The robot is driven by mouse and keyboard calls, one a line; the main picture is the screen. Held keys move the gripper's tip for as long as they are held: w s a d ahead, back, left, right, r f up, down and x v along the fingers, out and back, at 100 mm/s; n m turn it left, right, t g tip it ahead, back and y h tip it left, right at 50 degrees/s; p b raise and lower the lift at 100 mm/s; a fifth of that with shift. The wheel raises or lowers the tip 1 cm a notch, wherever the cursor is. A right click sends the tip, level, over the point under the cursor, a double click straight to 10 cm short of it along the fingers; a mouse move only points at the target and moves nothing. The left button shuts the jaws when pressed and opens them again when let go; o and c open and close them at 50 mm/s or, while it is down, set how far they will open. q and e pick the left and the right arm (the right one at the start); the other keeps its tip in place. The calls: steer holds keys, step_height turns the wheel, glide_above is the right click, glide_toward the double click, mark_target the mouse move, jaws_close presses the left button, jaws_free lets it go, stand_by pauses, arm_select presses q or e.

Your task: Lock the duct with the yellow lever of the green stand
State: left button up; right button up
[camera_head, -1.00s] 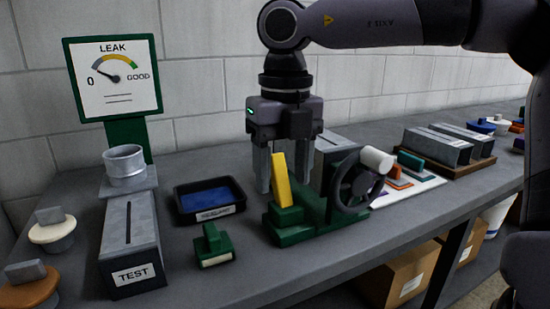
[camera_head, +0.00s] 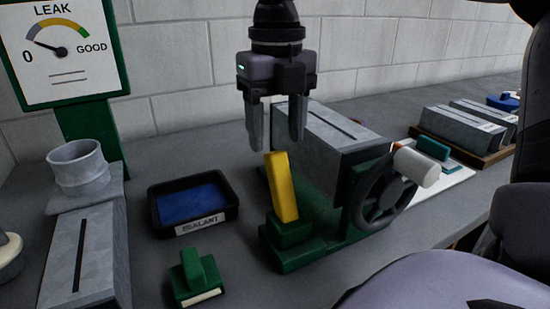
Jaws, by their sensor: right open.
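The green stand (camera_head: 290,256) sits on the bench in the middle of the view. Its yellow lever (camera_head: 282,188) stands up from a green block at the stand's left end, leaning slightly left at the top. A grey duct (camera_head: 322,137) with a dark slot along its top lies behind the lever, at the stand. A dark handwheel (camera_head: 384,190) with a white handle is at the stand's right end. My right gripper (camera_head: 276,146) is open, pointing down, just above and behind the lever's top; its fingers hold nothing. My left gripper is out of view.
A black tray of blue sealant (camera_head: 234,209) and a green-handled block (camera_head: 193,277) lie left of the stand. The TEST box (camera_head: 105,255) with a round collar and the leak gauge (camera_head: 65,50) are at far left. More ducts (camera_head: 455,135) lie right.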

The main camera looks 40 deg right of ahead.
mark_target(277, 169)
steer(key=shift+f+b, duration=0.35)
steer(key=shift+f, duration=3.2)
jaws_close()
